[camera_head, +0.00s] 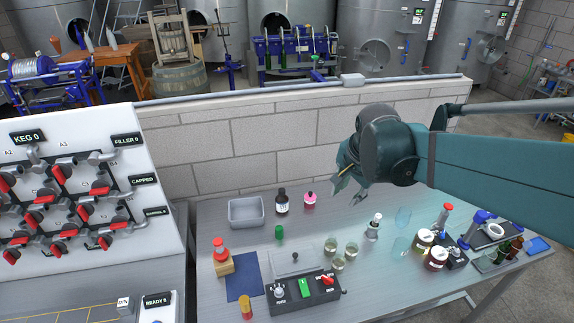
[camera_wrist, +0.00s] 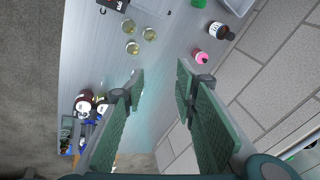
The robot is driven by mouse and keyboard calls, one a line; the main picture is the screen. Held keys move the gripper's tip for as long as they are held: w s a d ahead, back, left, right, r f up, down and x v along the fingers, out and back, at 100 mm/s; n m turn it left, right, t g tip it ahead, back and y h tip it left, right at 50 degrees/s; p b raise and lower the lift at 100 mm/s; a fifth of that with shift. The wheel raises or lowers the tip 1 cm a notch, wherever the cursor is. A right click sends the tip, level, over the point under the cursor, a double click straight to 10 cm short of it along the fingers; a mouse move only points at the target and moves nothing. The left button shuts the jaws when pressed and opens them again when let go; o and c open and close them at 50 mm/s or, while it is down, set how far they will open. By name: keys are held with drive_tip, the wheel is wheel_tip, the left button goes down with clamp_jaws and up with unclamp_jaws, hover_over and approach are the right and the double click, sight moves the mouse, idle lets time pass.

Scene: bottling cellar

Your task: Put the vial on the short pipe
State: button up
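A small amber vial with a red top (camera_head: 246,308) stands upright at the bench's front left. I cannot tell for sure which thing is the short pipe; a short green cylinder (camera_head: 279,232) stands behind the grey plate, and it shows at the top edge of the wrist view (camera_wrist: 198,3). My gripper (camera_head: 349,190) hangs above the back right of the bench, well away from both. In the wrist view my gripper (camera_wrist: 161,85) has its fingers wide apart with nothing between them.
A grey tray (camera_head: 246,212), a dark bottle (camera_head: 282,204) and a pink bottle (camera_head: 310,201) stand at the back. Several glasses (camera_head: 337,262) are mid-bench. A switch box (camera_head: 304,293) is at the front, beside a blue mat (camera_head: 243,287). Jars (camera_head: 436,258) crowd the right.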

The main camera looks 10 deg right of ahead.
drive_tip(key=s+a+r+n+t, duration=0.1)
drive_tip(key=s+a+n+t, duration=0.2)
drive_tip(key=s+a+n, duration=0.8)
drive_tip(key=shift+s+r+n+y, duration=0.2)
drive_tip(key=shift+s+n+y, duration=0.2)
drive_tip(key=shift+s+n, duration=0.65)
